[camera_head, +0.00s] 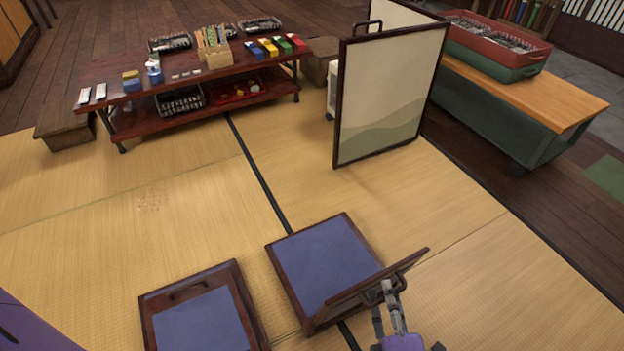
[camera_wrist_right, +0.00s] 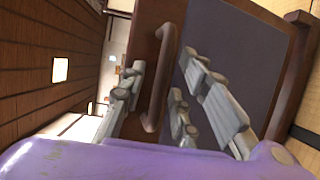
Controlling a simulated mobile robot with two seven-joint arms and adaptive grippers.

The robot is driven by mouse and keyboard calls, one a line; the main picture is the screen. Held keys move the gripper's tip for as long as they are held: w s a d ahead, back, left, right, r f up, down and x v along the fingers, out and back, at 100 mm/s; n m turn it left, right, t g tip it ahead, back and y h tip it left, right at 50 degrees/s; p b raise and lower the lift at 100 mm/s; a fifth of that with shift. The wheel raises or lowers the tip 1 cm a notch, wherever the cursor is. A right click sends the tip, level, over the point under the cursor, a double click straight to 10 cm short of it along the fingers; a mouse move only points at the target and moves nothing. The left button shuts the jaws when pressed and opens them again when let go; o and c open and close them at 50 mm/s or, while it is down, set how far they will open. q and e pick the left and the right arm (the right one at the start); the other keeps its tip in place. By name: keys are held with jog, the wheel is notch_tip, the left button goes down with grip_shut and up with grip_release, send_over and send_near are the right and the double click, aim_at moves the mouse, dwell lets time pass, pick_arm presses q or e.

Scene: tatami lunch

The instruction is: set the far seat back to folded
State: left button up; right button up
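Two low floor seats with dark wood frames and blue-purple pads lie on the tatami in the head view. The right-hand, farther seat (camera_head: 318,262) has its back (camera_head: 372,289) tilted up from its right edge. My right gripper (camera_head: 390,293) is at the outer side of that back. In the right wrist view its fingers (camera_wrist_right: 157,92) stand open on both sides of the back's brown handle (camera_wrist_right: 163,75), with gaps visible beside the handle. The nearer seat (camera_head: 200,322) at left lies flat, with a handle on top. My left gripper is not in view.
A folding screen (camera_head: 385,100) stands behind the far seat. A low red-brown table (camera_head: 180,83) with blocks and baskets is at the back left. A wood-topped bench (camera_head: 530,90) with trays is at the back right. The tatami around the seats is clear.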

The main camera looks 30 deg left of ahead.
grip_shut()
jog(key=shift+r, duration=0.1)
